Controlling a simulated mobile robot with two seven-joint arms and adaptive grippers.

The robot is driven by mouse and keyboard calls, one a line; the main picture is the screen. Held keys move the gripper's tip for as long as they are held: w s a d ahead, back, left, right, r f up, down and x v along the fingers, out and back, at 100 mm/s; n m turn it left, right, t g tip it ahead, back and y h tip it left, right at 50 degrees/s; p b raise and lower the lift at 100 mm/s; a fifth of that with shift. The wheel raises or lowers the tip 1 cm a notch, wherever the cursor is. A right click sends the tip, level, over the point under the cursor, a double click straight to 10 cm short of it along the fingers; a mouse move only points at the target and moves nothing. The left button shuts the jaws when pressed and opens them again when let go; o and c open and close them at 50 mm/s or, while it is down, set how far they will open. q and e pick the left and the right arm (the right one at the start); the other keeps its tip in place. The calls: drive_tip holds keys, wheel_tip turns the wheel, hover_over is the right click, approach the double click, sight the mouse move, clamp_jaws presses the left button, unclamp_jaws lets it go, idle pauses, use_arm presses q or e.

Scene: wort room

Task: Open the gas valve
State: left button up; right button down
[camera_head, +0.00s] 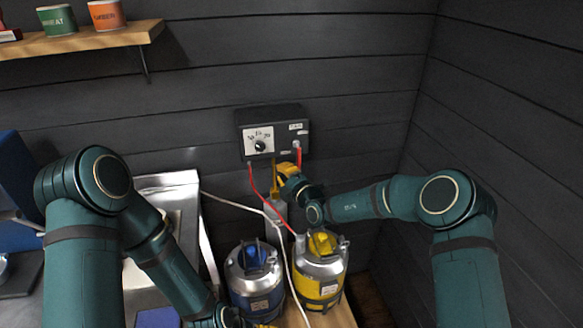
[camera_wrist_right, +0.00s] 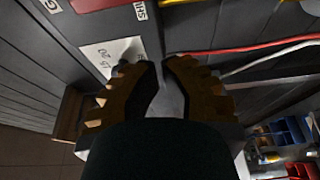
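No part is clearly marked out as the gas valve; the area beneath the wall box is partly hidden by my right gripper. The dark control box (camera_head: 272,133) has a white dial plate with a black knob (camera_head: 260,146) and a red hose or cable at each side. My right gripper (camera_head: 283,180) is just below the box. In the right wrist view its two yellow-brown fingers (camera_wrist_right: 163,68) are a little apart, with a grey surface showing in the gap; no grip on it is visible. My left gripper is at the bottom edge, mostly cut off, its fingertips unclear.
A blue-topped canister (camera_head: 254,275) and a yellow canister (camera_head: 320,270) stand below on a wooden surface. A white cable (camera_head: 235,204) hangs across in front. A metal sink or counter (camera_head: 168,183) is at left. A shelf (camera_head: 85,40) with cups is at upper left.

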sight(298, 157)
drive_tip(key=w+d, duration=0.2)
drive_tip(key=w, duration=0.1)
drive_tip(key=shift+w+d, duration=0.1)
drive_tip(key=shift+w, duration=0.1)
drive_tip(key=shift+w, duration=0.1)
idle(0.5)
